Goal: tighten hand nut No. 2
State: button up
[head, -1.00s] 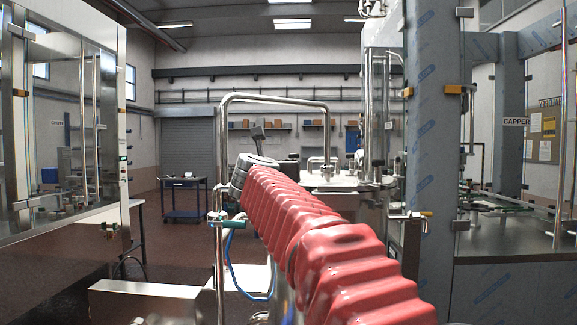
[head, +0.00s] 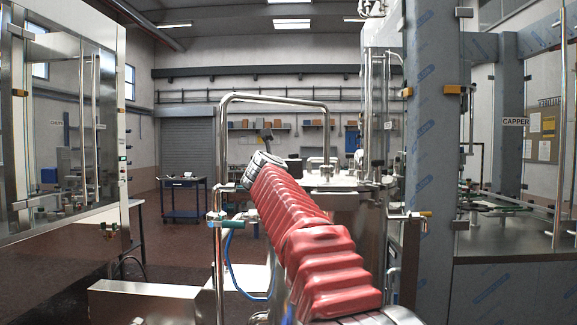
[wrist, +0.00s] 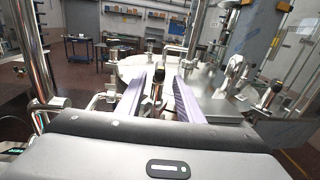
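In the wrist view my gripper (wrist: 159,86) has its two pale purple fingers apart, pointing over a round steel vessel lid (wrist: 217,102). A small upright fitting (wrist: 157,87) with a dark top shows between the fingers; I cannot tell whether they touch it. Several knob-like fittings stand around the lid, among them one at the left (wrist: 118,52) and one at the right (wrist: 268,93). I see no number, so I cannot tell which is hand nut No. 2. In the head view the lid (head: 345,180) lies beyond my arm, which hides the gripper's fingers.
A steel tube frame (head: 221,150) rises left of my arm. A film-wrapped column (head: 432,160) and the capper enclosure stand at the right, a glazed cabinet (head: 65,130) at the left. A blue trolley (head: 183,198) stands on open floor behind.

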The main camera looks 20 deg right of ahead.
jog(key=shift+x, duration=2.8)
jog(key=shift+c, duration=0.4)
grip_shut()
